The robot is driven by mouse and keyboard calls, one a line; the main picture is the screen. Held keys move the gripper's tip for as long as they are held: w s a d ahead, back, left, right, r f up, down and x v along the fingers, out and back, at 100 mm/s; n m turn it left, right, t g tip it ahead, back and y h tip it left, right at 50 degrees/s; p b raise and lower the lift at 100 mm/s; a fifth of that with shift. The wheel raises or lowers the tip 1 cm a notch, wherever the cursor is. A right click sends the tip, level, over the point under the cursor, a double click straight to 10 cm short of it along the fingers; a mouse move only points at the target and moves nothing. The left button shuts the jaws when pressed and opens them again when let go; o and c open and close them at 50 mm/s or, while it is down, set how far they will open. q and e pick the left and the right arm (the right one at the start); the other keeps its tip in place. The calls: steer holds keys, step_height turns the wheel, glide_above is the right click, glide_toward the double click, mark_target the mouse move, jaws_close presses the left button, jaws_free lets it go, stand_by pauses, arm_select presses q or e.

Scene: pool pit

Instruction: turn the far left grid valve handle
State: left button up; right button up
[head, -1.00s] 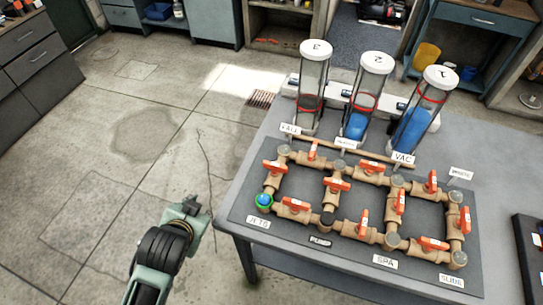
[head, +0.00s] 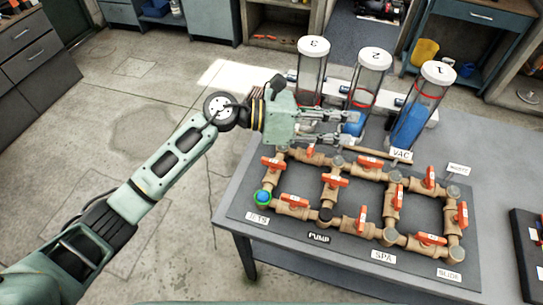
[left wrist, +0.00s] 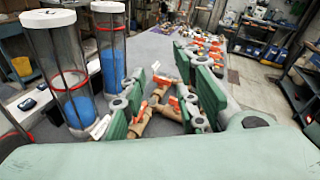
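The pipe grid lies on a dark mat (head: 240,205) on the table. The gripper hides part of the grid's back left and some labels. My right gripper is out of view.
Three clear cylinders stand behind the grid, numbered 3 (head: 311,75), 2 (head: 372,65) and 1 (head: 425,100). The gripper is close to the front of cylinders 3 and 2. A dark tray (head: 525,245) lies at right. Floor at left is clear.

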arm_select(q)
steer(key=w+a+f+m+g+y, duration=0.1)
steer(key=a+f+m+g+y, duration=0.1)
steer(key=a+f+m+y, duration=0.5)
steer(key=y, duration=0.5)
glide_toward(273, 161)
steer(key=f, duration=0.1)
steer(key=p+x, duration=0.3)
steer(key=x, duration=0.3)
steer(key=shift+s+d+f, duration=0.15)
steer(key=shift+d+f, duration=0.1)
steer(key=shift+d, duration=0.1)
steer(key=shift+d+f, duration=0.2)
steer(key=shift+f, duration=0.35)
jaws_close()
